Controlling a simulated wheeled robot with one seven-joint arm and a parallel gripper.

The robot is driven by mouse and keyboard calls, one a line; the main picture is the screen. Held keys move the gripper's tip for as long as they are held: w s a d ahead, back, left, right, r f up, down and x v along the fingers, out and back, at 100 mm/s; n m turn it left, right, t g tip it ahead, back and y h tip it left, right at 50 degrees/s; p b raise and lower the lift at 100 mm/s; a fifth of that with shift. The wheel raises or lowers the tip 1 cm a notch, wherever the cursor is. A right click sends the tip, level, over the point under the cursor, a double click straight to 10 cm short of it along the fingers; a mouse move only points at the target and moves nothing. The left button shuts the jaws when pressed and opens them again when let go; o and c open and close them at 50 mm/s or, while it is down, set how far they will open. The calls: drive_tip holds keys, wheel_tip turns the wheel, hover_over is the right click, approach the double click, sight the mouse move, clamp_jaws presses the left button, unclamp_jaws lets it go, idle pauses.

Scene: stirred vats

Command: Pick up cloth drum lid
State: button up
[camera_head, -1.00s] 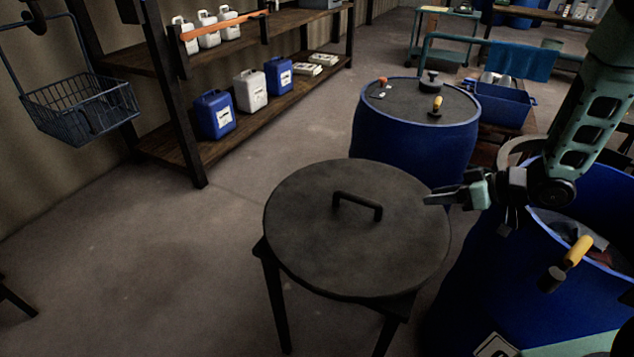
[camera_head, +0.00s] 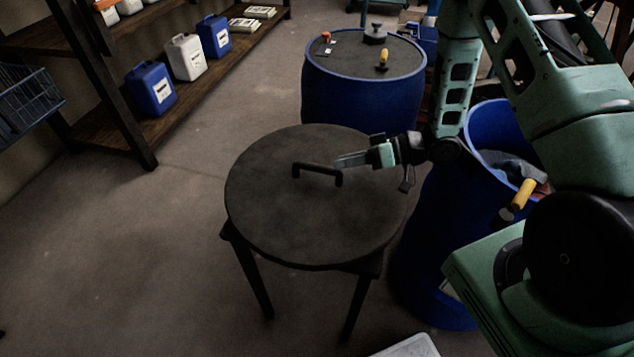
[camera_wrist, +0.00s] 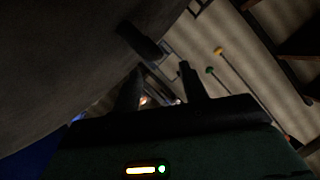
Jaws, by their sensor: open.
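The cloth drum lid (camera_head: 300,225) is a large dark grey disc lying flat on a dark stool. A black bar handle (camera_head: 317,169) stands up near its middle. My gripper (camera_head: 345,161) is open and empty, just right of the handle and above the lid, its fingers pointing left. In the wrist view, my open fingers (camera_wrist: 158,88) show with the lid's dark surface (camera_wrist: 60,60) at the upper left. The dark handle (camera_wrist: 139,41) lies ahead of the fingers there. Whether a finger touches the handle cannot be told.
An open blue drum (camera_head: 440,240) with cloth inside and a yellow-handled tool (camera_head: 522,196) stands right of the stool. A closed blue drum (camera_head: 362,98) stands behind. A shelf (camera_head: 190,100) with jugs is at the back left. The floor at left is clear.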

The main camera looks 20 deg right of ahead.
sight(324, 166)
drive_tip(key=shift+f+p+x, duration=0.15)
drive_tip(key=shift+p+x, duration=0.1)
drive_tip(key=shift+x, duration=1.25)
drive_tip(key=shift+f+p+x, duration=0.15)
drive_tip(key=shift+p+x, duration=0.05)
drive_tip(key=shift+x, duration=1.3)
drive_tip(key=shift+d, duration=0.15)
clamp_jaws()
drive_tip(key=shift+w+r, duration=0.1)
